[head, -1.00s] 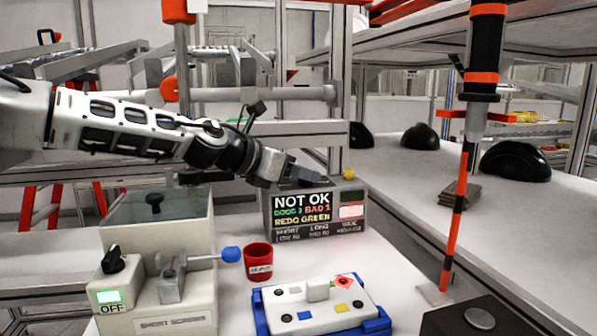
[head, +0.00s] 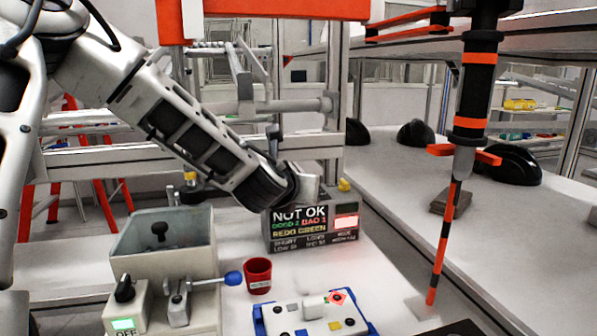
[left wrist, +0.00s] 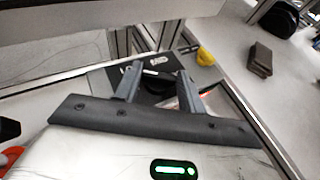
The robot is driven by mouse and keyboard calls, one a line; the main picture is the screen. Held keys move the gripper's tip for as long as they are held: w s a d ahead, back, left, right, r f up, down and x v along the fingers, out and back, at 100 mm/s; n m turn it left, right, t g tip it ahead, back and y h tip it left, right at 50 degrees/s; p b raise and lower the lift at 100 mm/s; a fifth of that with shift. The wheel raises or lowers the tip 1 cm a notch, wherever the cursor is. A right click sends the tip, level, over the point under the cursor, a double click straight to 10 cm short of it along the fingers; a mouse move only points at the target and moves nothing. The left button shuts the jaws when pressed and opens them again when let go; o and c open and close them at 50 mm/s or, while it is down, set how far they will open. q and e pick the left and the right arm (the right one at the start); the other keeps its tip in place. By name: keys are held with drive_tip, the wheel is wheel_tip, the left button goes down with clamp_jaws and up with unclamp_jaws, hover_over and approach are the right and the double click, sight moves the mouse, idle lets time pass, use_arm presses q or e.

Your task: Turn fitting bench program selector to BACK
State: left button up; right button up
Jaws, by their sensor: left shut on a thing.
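The fitting bench display box (head: 312,238) is dark grey and reads NOT OK above smaller coloured lines, with a pale red-edged panel at its right. My left arm reaches down from upper left to the top of this box. In the left wrist view my left gripper (left wrist: 157,82) has its two fingers down over the box top, closed on a dark rounded knob (left wrist: 158,88), which I take for the program selector. In the head view the knob and fingertips are hidden behind my wrist. Its pointer setting cannot be read. My right gripper is not in view.
A yellow button (head: 344,185) sits on the box's right end. A grey bin (head: 165,245), a switch box (head: 125,305) reading OFF, a red cup (head: 258,276) and a blue-edged fixture (head: 312,316) stand in front. A black-orange tool (head: 470,120) hangs at right.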

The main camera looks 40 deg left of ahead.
use_arm(q)
drive_tip(key=shift+n+y, duration=0.5)
drive_tip(key=shift+y, duration=0.1)
drive_tip(key=o, duration=1)
drive_tip(key=shift+b+v, duration=1.05)
drive_tip(key=shift+v, duration=6.95)
drive_tip(key=shift+r, duration=0.1)
